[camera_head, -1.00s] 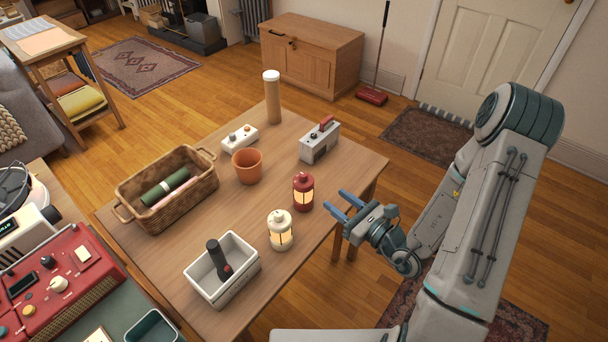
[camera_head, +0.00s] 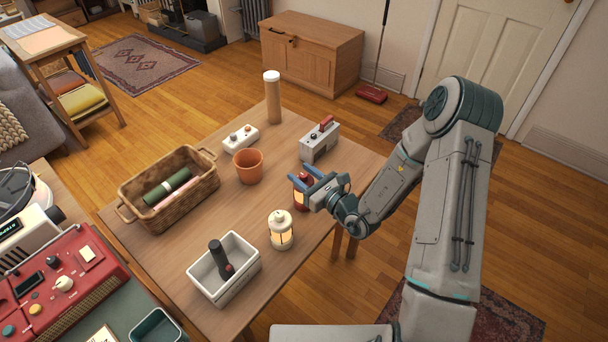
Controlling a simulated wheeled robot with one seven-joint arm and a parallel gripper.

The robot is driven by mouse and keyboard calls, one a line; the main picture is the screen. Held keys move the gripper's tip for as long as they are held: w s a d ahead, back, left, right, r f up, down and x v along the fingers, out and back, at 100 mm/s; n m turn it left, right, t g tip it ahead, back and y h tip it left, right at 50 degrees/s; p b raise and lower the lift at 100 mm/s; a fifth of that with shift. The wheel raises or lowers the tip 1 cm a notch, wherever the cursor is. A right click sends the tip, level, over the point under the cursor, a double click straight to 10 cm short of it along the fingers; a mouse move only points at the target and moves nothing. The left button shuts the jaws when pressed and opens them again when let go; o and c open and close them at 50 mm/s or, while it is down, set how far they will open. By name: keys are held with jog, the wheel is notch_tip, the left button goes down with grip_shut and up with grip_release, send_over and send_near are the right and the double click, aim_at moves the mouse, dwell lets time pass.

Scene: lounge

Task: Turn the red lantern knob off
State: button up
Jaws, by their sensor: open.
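The red lantern (camera_head: 301,204) stands upright near the right edge of the wooden table, its window glowing warm yellow. My gripper (camera_head: 303,178) is open, its two blue fingers at the lantern's upper part, reaching in from the right. The fingers and wrist hide the lantern's top and right side, so I cannot see its knob. I cannot tell whether a finger touches the lantern.
A lit cream lantern (camera_head: 281,230) stands close in front of it. The table (camera_head: 232,210) also bears a white bin (camera_head: 245,283) with a black flashlight, an orange pot (camera_head: 248,166), a wicker basket (camera_head: 205,193) and a grey box with a red handle (camera_head: 319,143).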

grip_shut()
jog(key=shift+n+g+y, duration=0.3)
jog(key=shift+g, duration=0.1)
jog(key=n+g+y, duration=0.2)
jog(key=g, duration=0.1)
jog(key=n+g+y+b, duration=0.1)
jog(key=n+g+y, duration=0.1)
jog(key=n+g, duration=0.1)
jog(key=shift+d+f+n+g, duration=0.1)
jog(key=shift+n+g, duration=0.2)
jog(key=shift+g, duration=0.5)
jog(key=n+g+b, duration=0.1)
jog(key=n+g, duration=0.1)
jog(key=g, duration=0.2)
jog(key=n+g+b, duration=0.1)
jog(key=n+g, duration=0.2)
jog(key=g, duration=0.1)
jog(key=shift+n+g, duration=0.3)
jog(key=shift+g, duration=0.3)
